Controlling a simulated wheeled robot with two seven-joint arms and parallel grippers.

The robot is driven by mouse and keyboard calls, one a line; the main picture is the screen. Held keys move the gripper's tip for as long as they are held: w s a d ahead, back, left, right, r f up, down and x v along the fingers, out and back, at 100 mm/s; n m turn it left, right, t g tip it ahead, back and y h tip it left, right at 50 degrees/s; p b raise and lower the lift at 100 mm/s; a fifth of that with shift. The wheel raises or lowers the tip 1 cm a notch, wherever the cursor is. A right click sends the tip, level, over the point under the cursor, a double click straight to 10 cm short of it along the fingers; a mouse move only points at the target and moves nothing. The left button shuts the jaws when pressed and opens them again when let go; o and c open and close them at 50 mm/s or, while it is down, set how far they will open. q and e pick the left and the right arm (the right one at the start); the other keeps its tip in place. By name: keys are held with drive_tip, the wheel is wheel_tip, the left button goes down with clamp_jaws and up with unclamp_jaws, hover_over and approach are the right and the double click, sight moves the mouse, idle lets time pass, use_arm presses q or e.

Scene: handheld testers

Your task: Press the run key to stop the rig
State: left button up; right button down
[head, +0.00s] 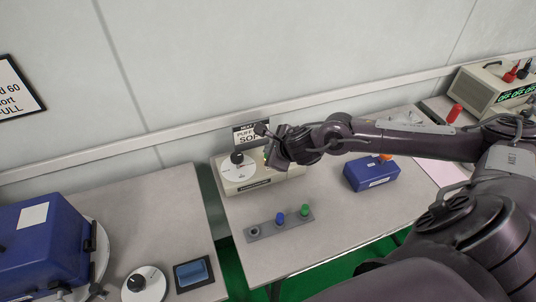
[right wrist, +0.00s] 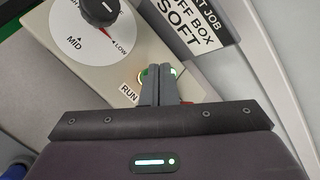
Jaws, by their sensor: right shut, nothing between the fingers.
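The rig is a beige box (head: 236,187) on the middle table, with a round white dial (head: 238,166) on its top. In the right wrist view the dial (right wrist: 80,45) has a black knob and shows MID and LOW. The run key (right wrist: 143,77) glows green beside a RUN label (right wrist: 129,94). My right gripper (head: 268,160) is over the right part of the box. Its closed fingers (right wrist: 160,75) cover the middle of the key; I cannot tell whether they touch it. A bit of red shows beside the fingers. My left gripper is not in view.
A sign (head: 250,133) reading SOFT stands behind the box. A grey strip with pegs (head: 265,230) lies in front, and a blue box (head: 371,174) to the right. A larger blue case (head: 45,250) is on the left table. Bare table lies between the strip and the blue box.

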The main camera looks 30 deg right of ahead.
drive_tip(key=shift+f+b, duration=0.3)
drive_tip(key=shift+b, duration=0.1)
drive_tip(key=shift+r, duration=0.1)
idle(0.4)
drive_tip(key=shift+r+p, duration=0.55)
drive_tip(key=shift+r, duration=0.3)
wheel_tip(320, 180, up, 6)
drive_tip(key=p, duration=0.3)
drive_tip(key=shift+p, duration=0.4)
